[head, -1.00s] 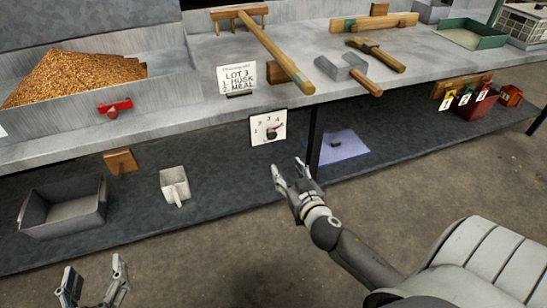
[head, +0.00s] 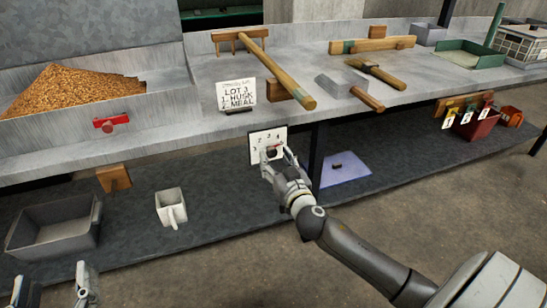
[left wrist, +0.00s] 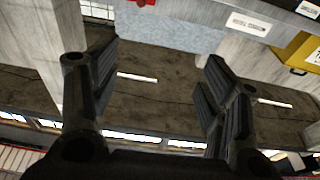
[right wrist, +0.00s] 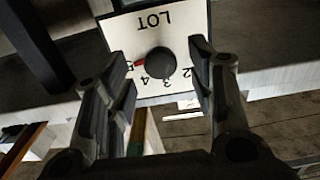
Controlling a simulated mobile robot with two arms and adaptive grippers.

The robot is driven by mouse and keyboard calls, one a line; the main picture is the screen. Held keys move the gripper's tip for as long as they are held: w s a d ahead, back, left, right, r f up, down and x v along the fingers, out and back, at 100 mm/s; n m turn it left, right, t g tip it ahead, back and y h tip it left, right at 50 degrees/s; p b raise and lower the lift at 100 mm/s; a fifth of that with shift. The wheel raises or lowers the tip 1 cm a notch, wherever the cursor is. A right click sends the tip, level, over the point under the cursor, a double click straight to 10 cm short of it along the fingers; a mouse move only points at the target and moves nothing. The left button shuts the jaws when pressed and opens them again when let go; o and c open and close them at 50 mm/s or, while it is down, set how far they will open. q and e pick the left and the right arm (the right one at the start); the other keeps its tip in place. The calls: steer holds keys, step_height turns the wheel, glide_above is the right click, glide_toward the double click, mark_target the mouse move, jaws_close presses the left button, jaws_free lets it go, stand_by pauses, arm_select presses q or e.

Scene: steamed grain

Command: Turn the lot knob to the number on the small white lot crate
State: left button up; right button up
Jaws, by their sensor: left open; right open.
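The lot knob (right wrist: 160,62) is a dark round knob on a white plate (head: 255,139) marked LOT, below the front edge of the bench. In the right wrist view its plate appears upside down, and the red pointer lies at about the 5. My right gripper (head: 278,163) is open in front of the plate, its fingers either side of the knob with visible gaps. My left gripper (head: 50,284) is open and empty at the lower left. A small whitish crate (head: 524,45) stands at the far right of the bench; I cannot read a number on it.
A card (head: 236,95) reading LOT 3, husk, meal stands on the bench. A grey bin (head: 52,228) and white scoop (head: 171,207) sit below. A dark post (head: 317,155) stands right of the plate.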

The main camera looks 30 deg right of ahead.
arm_select(q)
steer(key=shift+s+r+t, duration=0.15)
steer(key=shift+r+t, duration=0.25)
steer(key=shift+r, duration=0.25)
arm_select(e)
steer(key=shift+x, duration=1.15)
steer(key=c, duration=1)
